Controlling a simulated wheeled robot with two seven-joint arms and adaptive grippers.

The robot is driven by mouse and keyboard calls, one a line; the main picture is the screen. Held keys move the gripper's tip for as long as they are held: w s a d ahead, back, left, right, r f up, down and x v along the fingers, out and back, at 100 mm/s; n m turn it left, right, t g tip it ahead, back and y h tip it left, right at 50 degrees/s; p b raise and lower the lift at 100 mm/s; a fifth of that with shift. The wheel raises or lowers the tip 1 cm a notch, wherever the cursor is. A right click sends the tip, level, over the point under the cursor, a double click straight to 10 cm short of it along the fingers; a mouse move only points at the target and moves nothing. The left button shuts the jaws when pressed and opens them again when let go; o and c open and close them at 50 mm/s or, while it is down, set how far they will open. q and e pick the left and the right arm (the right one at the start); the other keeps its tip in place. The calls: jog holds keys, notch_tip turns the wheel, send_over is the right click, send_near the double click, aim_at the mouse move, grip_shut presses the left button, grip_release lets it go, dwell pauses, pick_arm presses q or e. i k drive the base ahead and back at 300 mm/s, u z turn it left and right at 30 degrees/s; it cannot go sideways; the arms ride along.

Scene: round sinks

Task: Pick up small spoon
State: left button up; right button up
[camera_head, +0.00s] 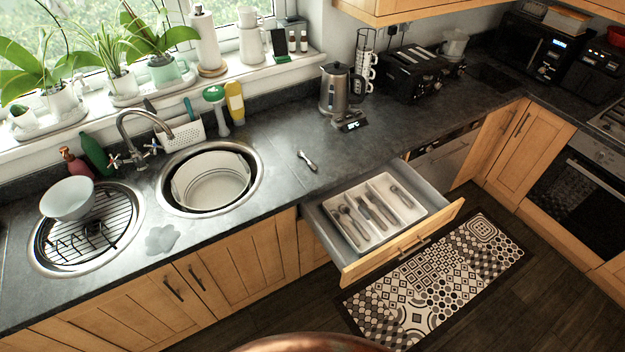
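A small spoon (307,161) lies alone on the dark countertop (340,178), right of the round sink with the white basin and behind the open drawer. It looks metallic, and its finer shape is too small to tell. An open drawer (443,219) below the counter holds a white cutlery tray (372,177) with several pieces of cutlery in its compartments. Neither of my grippers is in view.
A kettle (336,92) and a small scale (349,122) stand behind the spoon. The right round sink holds a white basin (212,182). A white bowl (68,198) sits over the left sink's rack. The counter around the spoon is clear; the open drawer juts out over the floor.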

aim_at(299, 152)
jog(key=z, duration=0.05)
jog(key=k, duration=0.7)
jog(key=u, duration=1.05)
jog(key=i, duration=1.3)
jog(key=z, duration=0.2)
